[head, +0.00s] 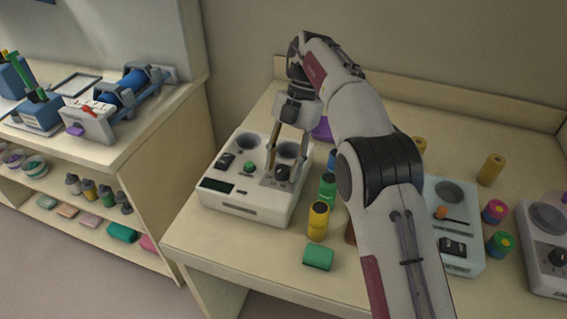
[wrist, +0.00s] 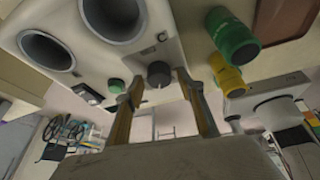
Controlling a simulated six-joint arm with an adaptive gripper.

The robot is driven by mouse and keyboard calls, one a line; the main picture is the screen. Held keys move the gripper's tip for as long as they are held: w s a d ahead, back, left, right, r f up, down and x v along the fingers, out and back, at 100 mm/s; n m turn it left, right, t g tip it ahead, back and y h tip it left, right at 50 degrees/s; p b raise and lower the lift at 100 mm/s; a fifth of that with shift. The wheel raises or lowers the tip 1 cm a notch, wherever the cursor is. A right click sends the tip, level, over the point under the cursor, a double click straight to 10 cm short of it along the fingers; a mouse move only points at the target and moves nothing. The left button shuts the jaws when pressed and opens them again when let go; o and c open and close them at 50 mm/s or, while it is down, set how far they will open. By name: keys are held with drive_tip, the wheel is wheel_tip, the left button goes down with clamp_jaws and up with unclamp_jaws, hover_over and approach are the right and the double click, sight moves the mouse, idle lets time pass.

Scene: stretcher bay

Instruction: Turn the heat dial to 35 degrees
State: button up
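A white heating unit (head: 245,207) with two round wells stands at the table's left front. Its black heat dial (head: 282,173) is at its right side, and a green button (head: 249,167) is left of it. My gripper (head: 283,168) points down over the dial, open, with one finger on each side. In the wrist view the dial (wrist: 158,72) lies between the two fingertips (wrist: 159,82), with a gap visible on each side. A pale mark shows on the dial's edge. The scale is too small to read, and I cannot tell how deep the fingertips reach.
A yellow jar (head: 318,222) and a green jar (head: 327,188) stand close right of the unit. A green block (head: 318,257) lies at the front edge. Other white devices (head: 455,190) stand further right, partly behind my arm. A shelf (head: 165,140) is at left.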

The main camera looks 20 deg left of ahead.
drive_tip(key=shift+d+m+y, duration=0.1)
drive_tip(key=shift+m+y, duration=0.2)
drive_tip(key=shift+m, duration=0.4)
